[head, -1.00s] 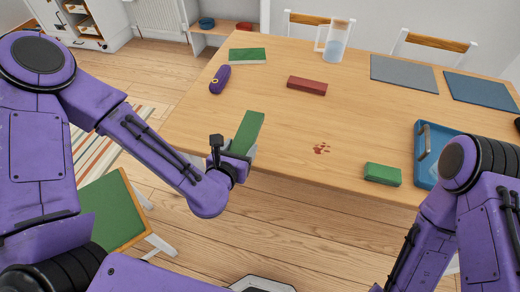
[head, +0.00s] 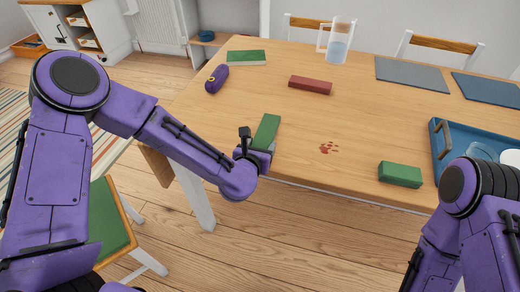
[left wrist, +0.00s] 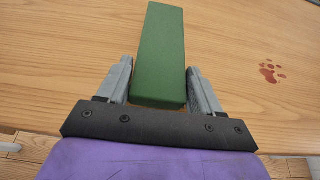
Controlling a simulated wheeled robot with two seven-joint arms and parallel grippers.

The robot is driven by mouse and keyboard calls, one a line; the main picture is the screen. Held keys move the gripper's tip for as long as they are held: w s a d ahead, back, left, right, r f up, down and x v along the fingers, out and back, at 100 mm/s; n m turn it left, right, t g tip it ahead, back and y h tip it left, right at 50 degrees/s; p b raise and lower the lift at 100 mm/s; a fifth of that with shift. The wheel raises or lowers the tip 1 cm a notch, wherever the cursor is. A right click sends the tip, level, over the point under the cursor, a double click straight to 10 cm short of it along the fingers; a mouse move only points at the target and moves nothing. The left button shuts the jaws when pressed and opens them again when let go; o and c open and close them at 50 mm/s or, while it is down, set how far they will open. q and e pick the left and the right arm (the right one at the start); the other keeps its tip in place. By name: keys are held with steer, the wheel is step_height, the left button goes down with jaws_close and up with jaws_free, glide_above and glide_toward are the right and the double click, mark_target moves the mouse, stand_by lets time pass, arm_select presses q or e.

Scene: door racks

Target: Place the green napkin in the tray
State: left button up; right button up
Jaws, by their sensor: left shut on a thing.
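The green napkin (head: 267,130), a long flat green bar, is between the fingers of my left gripper (head: 259,148), at the table's near edge. In the left wrist view the napkin (left wrist: 161,50) points away from me, with a finger of my left gripper (left wrist: 160,80) against each side. The gripper is shut on it. Whether the napkin touches the tabletop is hard to tell. The blue tray (head: 438,137) is at the right of the table, partly cut off by the frame and my right arm. My right gripper is not in view.
A green block (head: 400,174) lies left of the tray. A red stain (head: 328,148) marks the table (head: 300,125). Farther back are a red bar (head: 310,86), purple case (head: 217,79), green book (head: 246,57), water jug (head: 338,42) and grey mat (head: 412,73). A green-seated chair (head: 110,225) stands left.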

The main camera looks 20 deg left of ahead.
arm_select(q)
steer(key=shift+s+f, duration=0.1)
steer(key=o, duration=1)
steer(key=shift+o, duration=0.2)
steer(key=shift+s+r, duration=0.15)
steer(key=shift+r, duration=0.15)
steer(key=p+v, duration=0.4)
steer(key=v, duration=0.7)
steer(key=shift+s, duration=0.3)
